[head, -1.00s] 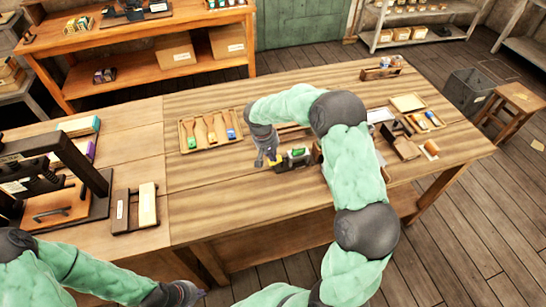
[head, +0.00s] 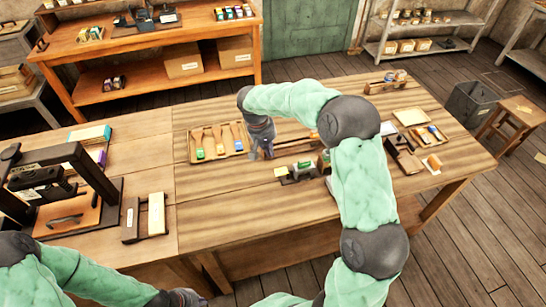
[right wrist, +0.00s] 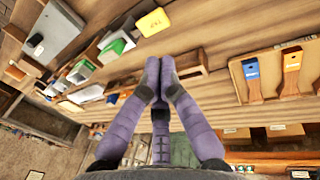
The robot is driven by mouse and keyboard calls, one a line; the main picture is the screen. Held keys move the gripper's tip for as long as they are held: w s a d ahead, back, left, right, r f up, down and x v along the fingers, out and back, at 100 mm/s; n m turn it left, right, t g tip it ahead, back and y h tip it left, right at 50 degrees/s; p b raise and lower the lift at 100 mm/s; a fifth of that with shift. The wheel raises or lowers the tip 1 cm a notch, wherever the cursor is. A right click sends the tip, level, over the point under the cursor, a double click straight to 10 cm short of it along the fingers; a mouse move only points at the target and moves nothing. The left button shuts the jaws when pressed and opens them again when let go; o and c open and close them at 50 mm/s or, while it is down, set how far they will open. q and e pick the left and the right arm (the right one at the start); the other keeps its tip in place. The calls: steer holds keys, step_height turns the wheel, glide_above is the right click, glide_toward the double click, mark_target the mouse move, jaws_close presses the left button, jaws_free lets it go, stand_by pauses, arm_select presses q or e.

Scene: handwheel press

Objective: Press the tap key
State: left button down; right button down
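A small device with a green block (head: 304,164) on a dark base sits on the table, right of my right gripper (head: 262,155). The right wrist view shows a yellow block (right wrist: 153,22) with dark lettering too small to read surely, and a green-and-white block (right wrist: 117,46). I cannot tell for certain which part is the tap key. My right gripper's fingers meet at their tips in the right wrist view (right wrist: 160,75), empty and apart from the blocks. My left gripper (head: 187,299) is low at the bottom edge of the head view, partly cut off; its opening is unclear.
A tray (head: 192,158) of three coloured-ended wooden tools lies left of my right gripper. More trays and small items (head: 411,117) lie at right. The front middle of the table is clear.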

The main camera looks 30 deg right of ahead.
steer(key=shift+v, duration=0.85)
steer(key=shift+f, duration=0.1)
